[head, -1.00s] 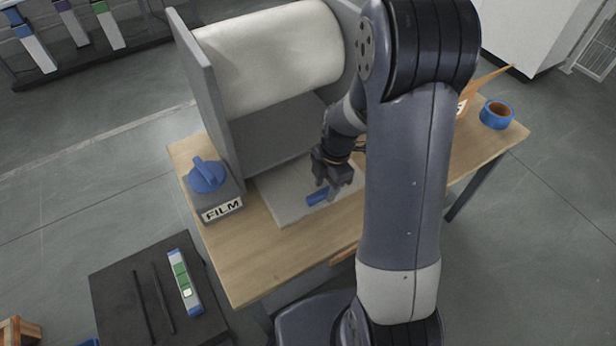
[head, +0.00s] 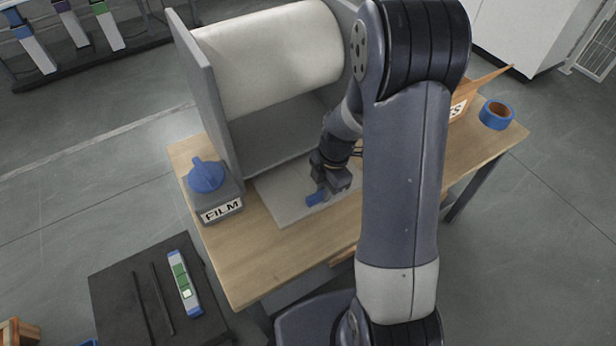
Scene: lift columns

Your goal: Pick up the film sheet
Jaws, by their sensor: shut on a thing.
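The film sheet (head: 275,201) is a pale, flat sheet on the wooden table, in front of the large white roll (head: 270,52). A blue tab (head: 314,200) shows at its front edge. My gripper (head: 323,193) is low over that edge, shut on the blue tab. The gripper and my arm hide the right part of the sheet. The sheet looks flat on the table; I cannot tell whether its edge is raised.
A grey box labelled FILM with a blue knob (head: 207,175) stands left of the sheet. A dark cart (head: 128,290) stands at the lower left.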

